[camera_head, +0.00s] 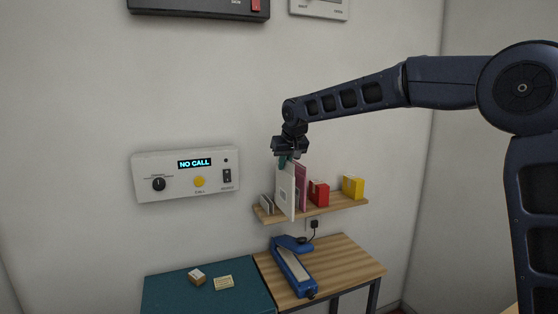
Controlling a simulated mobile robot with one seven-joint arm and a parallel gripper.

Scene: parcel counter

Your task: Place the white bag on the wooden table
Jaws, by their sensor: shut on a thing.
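The white bag (285,190) is a flat, upright pouch with a pale square on its front, at the wall shelf. My gripper (285,160) points down at its top edge and is shut on it. The bag's lower end overlaps the shelf's front edge; I cannot tell whether it touches the shelf. The wooden table (346,262) stands below the shelf, to the right of the teal-topped table.
The wooden shelf (338,203) also holds a pink bag (302,188) close behind the white one, a red box (319,193) and a yellow box (353,187). A blue sealer-like device (292,268) takes the wooden table's left part; its right part is clear. A small box (196,277) sits on the teal table (165,294).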

